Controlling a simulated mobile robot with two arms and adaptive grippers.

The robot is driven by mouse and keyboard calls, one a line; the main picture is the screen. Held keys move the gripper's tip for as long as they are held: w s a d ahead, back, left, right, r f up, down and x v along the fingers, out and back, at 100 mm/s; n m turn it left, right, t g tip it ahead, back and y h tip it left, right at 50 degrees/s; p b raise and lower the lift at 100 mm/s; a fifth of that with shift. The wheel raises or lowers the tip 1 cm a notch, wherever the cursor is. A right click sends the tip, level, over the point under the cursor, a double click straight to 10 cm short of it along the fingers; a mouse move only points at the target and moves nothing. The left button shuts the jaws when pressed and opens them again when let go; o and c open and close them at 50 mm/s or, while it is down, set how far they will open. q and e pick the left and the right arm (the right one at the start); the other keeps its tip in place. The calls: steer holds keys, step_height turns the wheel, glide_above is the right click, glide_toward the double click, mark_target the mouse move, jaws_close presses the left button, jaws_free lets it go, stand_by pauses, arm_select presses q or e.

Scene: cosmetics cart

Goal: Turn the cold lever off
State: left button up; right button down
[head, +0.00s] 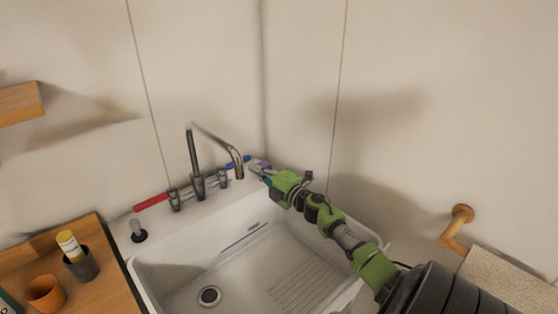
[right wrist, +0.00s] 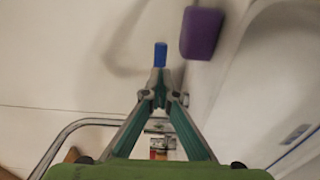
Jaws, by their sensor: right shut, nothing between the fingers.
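The cold lever, a blue bar (head: 236,162), is by the chrome handle on the right side of the faucet (head: 197,182). In the right wrist view its blue end (right wrist: 160,55) shows just past my fingertips. My right gripper (head: 254,169) is shut and empty, close to the blue end at the back right of the sink. Whether it touches the lever cannot be told. A red bar (head: 151,202) lies on the faucet's left side. My left gripper is not in view.
A purple block (right wrist: 201,33) sits on the sink rim close to my right gripper. The white sink basin (head: 200,264) is empty. The tall curved spout (head: 218,142) rises left of my gripper. A wooden shelf with a cup (head: 44,292) is at lower left.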

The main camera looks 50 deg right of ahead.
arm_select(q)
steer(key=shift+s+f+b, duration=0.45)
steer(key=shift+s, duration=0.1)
arm_select(e)
steer(key=s+a, duration=0.1)
steer(key=s, duration=0.9)
steer(key=shift+s, duration=0.25)
steer(key=shift+a, duration=0.1)
